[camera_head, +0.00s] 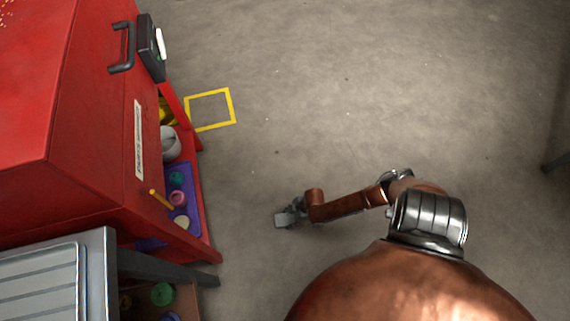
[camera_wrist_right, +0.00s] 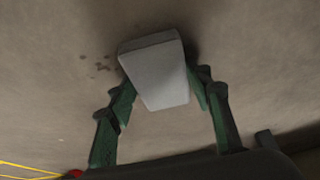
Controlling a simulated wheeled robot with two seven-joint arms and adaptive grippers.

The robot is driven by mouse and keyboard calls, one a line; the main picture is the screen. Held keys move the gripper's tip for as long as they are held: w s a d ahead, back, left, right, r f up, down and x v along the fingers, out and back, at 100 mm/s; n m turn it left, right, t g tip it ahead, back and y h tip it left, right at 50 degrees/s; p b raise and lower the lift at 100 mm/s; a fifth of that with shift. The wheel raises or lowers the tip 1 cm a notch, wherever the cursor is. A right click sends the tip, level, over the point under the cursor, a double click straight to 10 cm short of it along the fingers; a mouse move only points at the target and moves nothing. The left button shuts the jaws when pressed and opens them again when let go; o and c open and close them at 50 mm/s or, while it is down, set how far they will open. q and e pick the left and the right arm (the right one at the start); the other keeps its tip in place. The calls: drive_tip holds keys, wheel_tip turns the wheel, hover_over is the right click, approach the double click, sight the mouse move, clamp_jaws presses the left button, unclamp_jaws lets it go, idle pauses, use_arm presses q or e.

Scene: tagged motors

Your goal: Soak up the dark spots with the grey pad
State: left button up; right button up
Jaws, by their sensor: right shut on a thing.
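The grey pad (camera_wrist_right: 157,70) is a pale block between the two green fingers of my right gripper (camera_wrist_right: 163,95) in the right wrist view. The gripper is shut on it. Several small dark spots (camera_wrist_right: 102,66) show on the grey floor just left of the pad in that view. I cannot tell whether the pad touches the floor or hides further spots. In the head view my right gripper (camera_head: 290,214) is low over the floor with the pad (camera_head: 281,220) at its tip. The spots are not clear there. My left gripper is not in view.
A red cabinet (camera_head: 95,120) with an open lower shelf stands at the left. The shelf holds a purple tray (camera_head: 194,214) and a white round item (camera_head: 170,145). A yellow square (camera_head: 232,106) is marked on the floor. A grey bench (camera_head: 104,270) stands lower left. The middle floor is clear.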

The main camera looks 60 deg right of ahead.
sight(275, 218)
drive_tip(key=shift+s+d+f, duration=0.1)
drive_tip(key=shift+s+d, duration=0.9)
drive_tip(key=shift+s, duration=0.2)
drive_tip(key=shift+s+d, duration=1)
drive_tip(key=shift+s, duration=0.2)
drive_tip(key=shift+w+d+b, duration=0.4)
drive_tip(key=shift+w+d, duration=0.3)
drive_tip(key=shift+d, duration=0.05)
drive_tip(key=shift+w+a, duration=1.35)
drive_tip(key=shift+w, duration=0.25)
drive_tip(key=shift+w+a, duration=1.35)
drive_tip(key=shift+w, duration=0.25)
drive_tip(key=shift+w+a, duration=1.3)
drive_tip(key=shift+w, duration=0.15)
drive_tip(key=shift+w+d+f, duration=0.1)
drive_tip(key=shift+w+d, duration=0.4)
drive_tip(key=shift+w+d+b, duration=0.15)
drive_tip(key=shift+d+b, duration=0.15)
drive_tip(key=shift+s+d, duration=0.75)
drive_tip(key=shift+s, duration=0.05)
drive_tip(key=shift+s+d, duration=1.45)
drive_tip(key=shift+s, duration=0.3)
drive_tip(key=shift+s+d, duration=1.8)
drive_tip(key=shift+s, duration=0.3)
